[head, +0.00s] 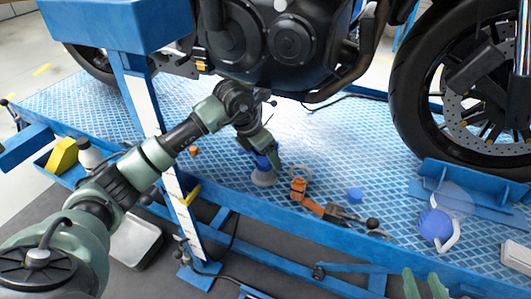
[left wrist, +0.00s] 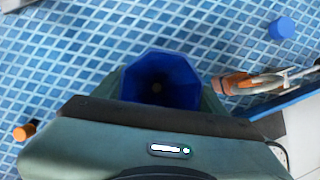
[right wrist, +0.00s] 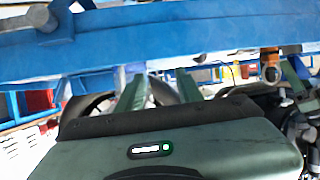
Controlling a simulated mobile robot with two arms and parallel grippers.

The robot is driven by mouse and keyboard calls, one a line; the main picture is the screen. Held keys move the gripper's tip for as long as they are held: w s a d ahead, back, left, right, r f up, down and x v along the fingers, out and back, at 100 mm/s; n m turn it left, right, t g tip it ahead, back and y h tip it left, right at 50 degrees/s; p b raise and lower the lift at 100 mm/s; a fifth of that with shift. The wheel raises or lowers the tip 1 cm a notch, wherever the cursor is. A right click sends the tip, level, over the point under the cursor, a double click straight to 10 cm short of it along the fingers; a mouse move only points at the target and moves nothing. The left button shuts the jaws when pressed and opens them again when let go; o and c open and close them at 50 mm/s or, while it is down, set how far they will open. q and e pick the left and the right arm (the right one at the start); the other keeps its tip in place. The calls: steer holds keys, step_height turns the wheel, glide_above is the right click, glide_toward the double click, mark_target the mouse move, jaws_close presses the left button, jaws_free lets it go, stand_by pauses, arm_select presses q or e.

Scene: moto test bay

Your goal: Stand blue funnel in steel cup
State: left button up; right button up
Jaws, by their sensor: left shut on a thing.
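The blue funnel (head: 263,160) is between the fingers of my left gripper (head: 263,148), which is shut on it. In the left wrist view its wide mouth (left wrist: 160,82) faces the camera. The steel cup (head: 263,179) stands on the blue lift deck directly below the funnel. The gripper and funnel cover part of the cup, so I cannot tell whether the spout is inside it or just above. The cup is hidden in the left wrist view. My right gripper (head: 424,286) is open and empty at the bottom edge; its separated fingers (right wrist: 158,92) show in the right wrist view.
A blue round item with a white band (head: 437,224) lies further right. A blue post (head: 150,120) and the motorcycle (head: 290,45) bound the space.

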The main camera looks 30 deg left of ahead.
arm_select(q)
steer(key=o, duration=1.6)
steer(key=shift+c, duration=0.2)
